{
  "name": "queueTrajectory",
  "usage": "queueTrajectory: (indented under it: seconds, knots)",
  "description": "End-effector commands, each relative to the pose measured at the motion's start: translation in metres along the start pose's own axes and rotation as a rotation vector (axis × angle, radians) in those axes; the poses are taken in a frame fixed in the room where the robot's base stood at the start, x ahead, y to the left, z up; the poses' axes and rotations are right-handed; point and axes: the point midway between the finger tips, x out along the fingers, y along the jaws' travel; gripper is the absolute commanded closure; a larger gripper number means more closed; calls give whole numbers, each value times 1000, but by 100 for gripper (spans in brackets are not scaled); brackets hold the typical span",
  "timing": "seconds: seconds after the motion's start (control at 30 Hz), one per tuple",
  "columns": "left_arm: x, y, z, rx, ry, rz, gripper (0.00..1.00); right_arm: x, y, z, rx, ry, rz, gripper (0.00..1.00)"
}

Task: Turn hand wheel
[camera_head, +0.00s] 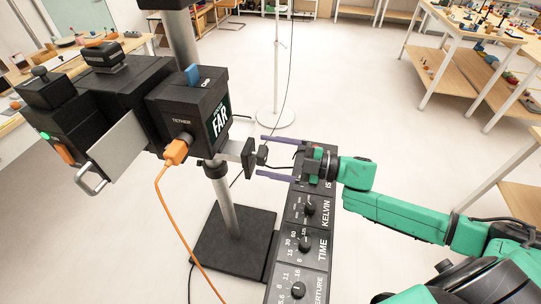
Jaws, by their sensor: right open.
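A dark camera-like rig (190,110) with a lit "FAR" display stands on a post at the left. A bracket sticks out from its right side and ends in a small black piece (262,155), which looks like the hand wheel. My right gripper (261,156) comes in from the right with its two purple fingers spread. The fingertips lie above and below the black piece in the picture; I cannot tell whether they touch it. The gripper's palm is to the right of the piece. My left gripper is not in view.
A black dial panel (323,249) with several knobs runs below my right gripper. An orange cable (172,215) hangs from the rig. The post has a black base plate (232,240). A thin stand (275,119) is behind, and tables (465,62) stand at the right.

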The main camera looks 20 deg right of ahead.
Motion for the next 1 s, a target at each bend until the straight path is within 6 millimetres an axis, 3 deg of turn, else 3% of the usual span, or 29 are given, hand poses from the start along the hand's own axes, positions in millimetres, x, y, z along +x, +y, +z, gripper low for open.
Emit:
queueTrajectory:
  seconds: [0.2,0.37,0.67,1.0]
  knots:
    - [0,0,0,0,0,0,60,-1,0,0,1,-1,0,7]
    - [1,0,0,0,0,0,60,-14,-2,2,3,-4,-1,7]
    - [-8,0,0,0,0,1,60,-61,-1,-1,5,-4,-5,7]
    - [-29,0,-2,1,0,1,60,-136,1,0,1,-3,2,7]
